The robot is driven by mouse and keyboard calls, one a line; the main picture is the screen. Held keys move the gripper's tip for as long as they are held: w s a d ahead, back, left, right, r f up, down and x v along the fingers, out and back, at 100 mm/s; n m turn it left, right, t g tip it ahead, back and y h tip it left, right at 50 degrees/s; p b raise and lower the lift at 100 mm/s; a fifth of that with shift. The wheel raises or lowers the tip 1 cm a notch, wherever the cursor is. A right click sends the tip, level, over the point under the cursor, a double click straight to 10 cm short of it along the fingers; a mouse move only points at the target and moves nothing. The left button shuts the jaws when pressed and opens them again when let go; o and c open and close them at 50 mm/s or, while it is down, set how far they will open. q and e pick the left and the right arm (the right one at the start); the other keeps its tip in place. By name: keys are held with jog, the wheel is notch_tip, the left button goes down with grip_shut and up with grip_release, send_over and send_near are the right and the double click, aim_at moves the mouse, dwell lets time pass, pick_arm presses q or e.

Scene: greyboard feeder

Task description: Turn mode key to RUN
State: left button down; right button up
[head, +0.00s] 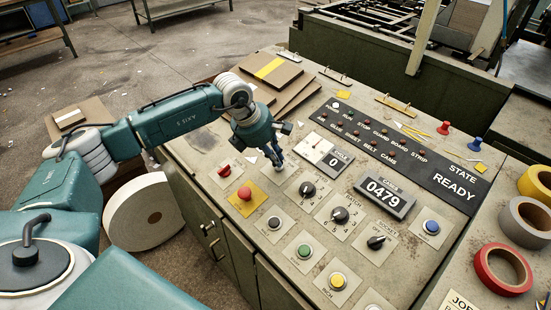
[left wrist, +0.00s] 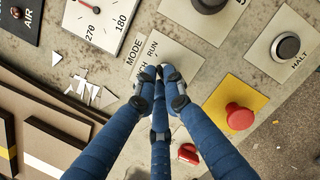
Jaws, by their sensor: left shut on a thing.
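The mode key's plate (left wrist: 152,47), lettered MODE and RUN, shows in the left wrist view, partly covered by my fingers. In the head view the plate (head: 285,180) lies on the sloping console. My left gripper (left wrist: 163,74) has its blue fingers closed together over the plate. In the head view this gripper (head: 276,161) points down at the plate from above. The key itself is hidden between the fingertips, so its angle cannot be told. The display (head: 455,189) reads STATE READY. My right gripper is not in view.
A red mushroom button (head: 244,193) on a yellow plate and a red switch (head: 224,170) sit close to my left gripper. Black knobs, such as the nearest one (head: 308,188), and a gauge (head: 315,148) are beside it. Tape rolls (head: 503,269) lie at the right.

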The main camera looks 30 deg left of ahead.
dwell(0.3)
pick_arm(q)
jog(key=c, duration=1.8)
grip_release()
jog(key=shift+c, duration=0.2)
jog(key=v, duration=1.2)
jog(key=shift+a, duration=0.1)
